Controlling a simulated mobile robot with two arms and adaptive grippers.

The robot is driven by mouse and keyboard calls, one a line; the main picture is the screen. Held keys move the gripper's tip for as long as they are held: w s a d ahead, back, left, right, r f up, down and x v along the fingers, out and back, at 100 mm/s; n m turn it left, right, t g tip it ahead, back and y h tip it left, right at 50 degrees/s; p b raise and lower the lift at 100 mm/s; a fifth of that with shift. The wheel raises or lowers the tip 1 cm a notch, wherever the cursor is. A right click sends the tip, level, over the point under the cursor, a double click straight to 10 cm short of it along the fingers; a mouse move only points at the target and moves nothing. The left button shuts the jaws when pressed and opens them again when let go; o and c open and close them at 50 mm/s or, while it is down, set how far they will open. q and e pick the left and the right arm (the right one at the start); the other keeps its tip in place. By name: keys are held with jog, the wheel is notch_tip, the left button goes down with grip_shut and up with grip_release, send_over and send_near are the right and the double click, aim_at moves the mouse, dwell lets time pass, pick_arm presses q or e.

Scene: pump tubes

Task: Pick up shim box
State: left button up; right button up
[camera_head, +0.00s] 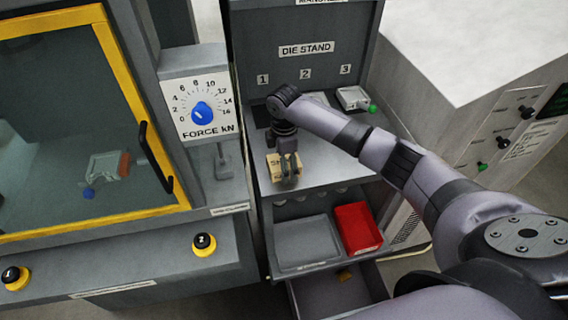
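The shim box (273,166) is a small tan box with dark lettering, standing on the grey shelf of the die stand. My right arm comes in from the right and its gripper (289,178) points down at the box. The fingers overlap the box in the picture and hide its middle and part of its lettering. The fingers are seen edge-on, so I cannot tell whether they are open or closed on the box. My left gripper is not in view.
The die stand (306,48) has numbered places, with a metal part with a green knob (354,98) at place 3. Below are a grey tray (305,243), a red bin (358,228) and an open drawer (318,298). A force dial (202,106) and yellow-framed press door (118,68) stand left.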

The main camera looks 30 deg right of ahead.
jog(key=c, duration=1.5)
